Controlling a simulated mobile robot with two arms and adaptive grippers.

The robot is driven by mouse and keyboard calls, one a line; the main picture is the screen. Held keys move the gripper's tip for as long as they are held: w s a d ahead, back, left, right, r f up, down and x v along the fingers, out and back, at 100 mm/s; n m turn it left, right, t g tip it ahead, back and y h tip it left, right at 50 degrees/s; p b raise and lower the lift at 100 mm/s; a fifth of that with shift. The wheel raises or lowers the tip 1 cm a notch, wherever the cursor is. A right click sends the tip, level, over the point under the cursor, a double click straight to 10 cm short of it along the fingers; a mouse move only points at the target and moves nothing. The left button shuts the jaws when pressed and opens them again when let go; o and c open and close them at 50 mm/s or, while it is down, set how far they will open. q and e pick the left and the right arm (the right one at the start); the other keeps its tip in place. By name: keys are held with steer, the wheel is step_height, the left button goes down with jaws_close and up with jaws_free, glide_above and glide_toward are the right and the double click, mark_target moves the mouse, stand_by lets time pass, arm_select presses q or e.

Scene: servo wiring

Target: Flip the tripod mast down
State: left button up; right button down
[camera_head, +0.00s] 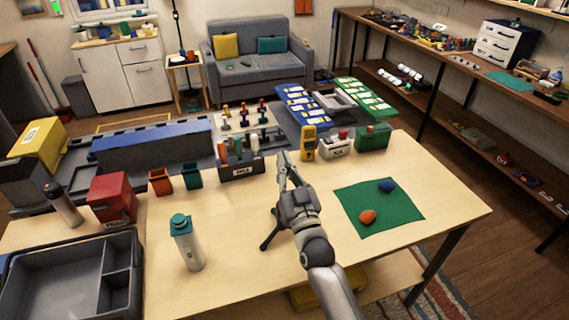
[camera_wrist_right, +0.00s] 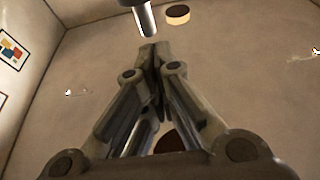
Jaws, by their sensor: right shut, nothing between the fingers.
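My right gripper (camera_head: 284,160) is shut and empty, fingertips together, above the middle of the table. In the right wrist view my shut fingertips (camera_wrist_right: 155,48) point at a dark cylinder with a pale metal end (camera_wrist_right: 143,18), just beyond them. I cannot tell whether it is the mast. My left gripper is not in view.
A teal-capped bottle (camera_head: 187,245) stands to the left. A green mat (camera_head: 400,215) with an orange and a blue oval lies to the right. Behind stand a tool caddy (camera_head: 240,168), a yellow meter (camera_head: 308,145) and a green box (camera_head: 373,137). A grey crate (camera_head: 60,290) is front left.

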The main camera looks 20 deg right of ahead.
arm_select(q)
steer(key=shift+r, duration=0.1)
arm_select(e)
steer(key=shift+f, duration=0.35)
steer(key=shift+f, duration=0.1)
arm_select(q)
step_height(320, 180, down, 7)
steer(key=b, duration=0.6)
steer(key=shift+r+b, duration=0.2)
steer(key=shift+b, duration=0.1)
arm_select(e)
step_height(320, 180, down, 9)
steer(key=shift+f, duration=0.1)
step_height(320, 180, up, 5)
steer(key=p, duration=0.4)
arm_select(q)
steer(key=b, duration=0.2)
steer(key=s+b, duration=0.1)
steer(key=b, duration=0.1)
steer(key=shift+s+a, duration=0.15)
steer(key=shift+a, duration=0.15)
arm_select(e)
steer(key=v, duration=1)
steer(key=shift+f, duration=0.25)
steer(key=shift+s, duration=0.1)
